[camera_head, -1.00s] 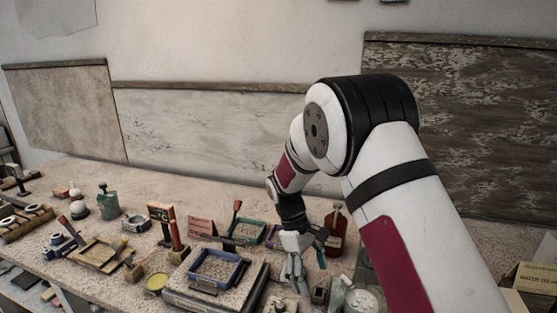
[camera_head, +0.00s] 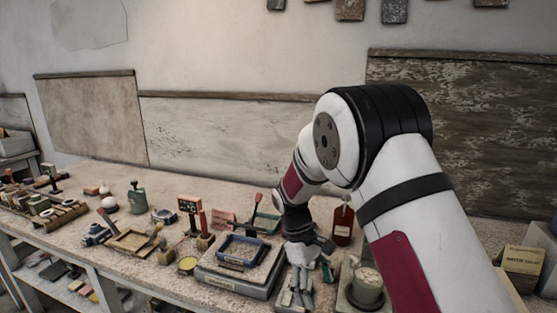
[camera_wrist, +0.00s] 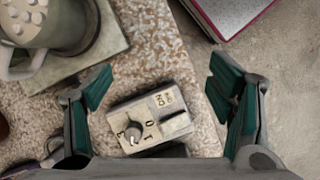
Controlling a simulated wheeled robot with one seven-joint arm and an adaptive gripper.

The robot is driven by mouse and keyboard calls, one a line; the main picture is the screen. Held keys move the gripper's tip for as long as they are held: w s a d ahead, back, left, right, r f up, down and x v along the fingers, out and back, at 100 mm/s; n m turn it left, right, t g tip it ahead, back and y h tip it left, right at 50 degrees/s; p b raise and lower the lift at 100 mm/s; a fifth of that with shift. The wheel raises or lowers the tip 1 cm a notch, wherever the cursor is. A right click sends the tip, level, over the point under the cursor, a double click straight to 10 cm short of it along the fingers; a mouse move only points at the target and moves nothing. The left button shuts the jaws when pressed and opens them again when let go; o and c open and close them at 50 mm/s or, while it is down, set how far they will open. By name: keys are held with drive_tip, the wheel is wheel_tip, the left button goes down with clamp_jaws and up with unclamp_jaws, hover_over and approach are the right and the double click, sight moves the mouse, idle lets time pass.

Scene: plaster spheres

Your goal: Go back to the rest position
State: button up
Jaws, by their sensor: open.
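My gripper (camera_head: 303,277) hangs low over the workbench (camera_head: 95,176), near its front edge, at the lower middle of the head view. In the wrist view my gripper (camera_wrist: 168,92) has its two green-padded fingers spread wide, with nothing held between them. Below and between the fingers is a small grey control box (camera_wrist: 150,118) with a round knob and number marks. The fingers look apart from the box. My forearm hides part of the bench to the right in the head view.
Left of my gripper a blue-rimmed tray (camera_head: 240,251) sits on a grey block (camera_head: 226,279). A red bottle (camera_head: 343,226) stands behind it, and a pot (camera_head: 367,287) stands to its right. Several tools and small containers crowd the bench's left. The air above the bench is clear.

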drive_tip(key=s+d+r+m+t+y, duration=0.1)
drive_tip(key=s+d+r+m, duration=0.1)
drive_tip(key=s+r, duration=0.3)
drive_tip(key=s+d+r+m+t+y, duration=0.1)
drive_tip(key=s+d+r, duration=0.1)
drive_tip(key=r, duration=0.6)
drive_tip(key=s+d+r+m+t+y, duration=0.1)
drive_tip(key=s+d+r+m, duration=0.1)
drive_tip(key=s+d+r, duration=0.3)
drive_tip(key=s+r+m+t, duration=0.2)
drive_tip(key=s, duration=0.5)
drive_tip(key=s+d+r+m+t, duration=0.1)
drive_tip(key=s+r+m+t, duration=0.1)
drive_tip(key=s, duration=0.6)
drive_tip(key=shift+s+r+m+t, duration=0.25)
drive_tip(key=shift+r+m+t, duration=0.15)
drive_tip(key=shift+r, duration=0.4)
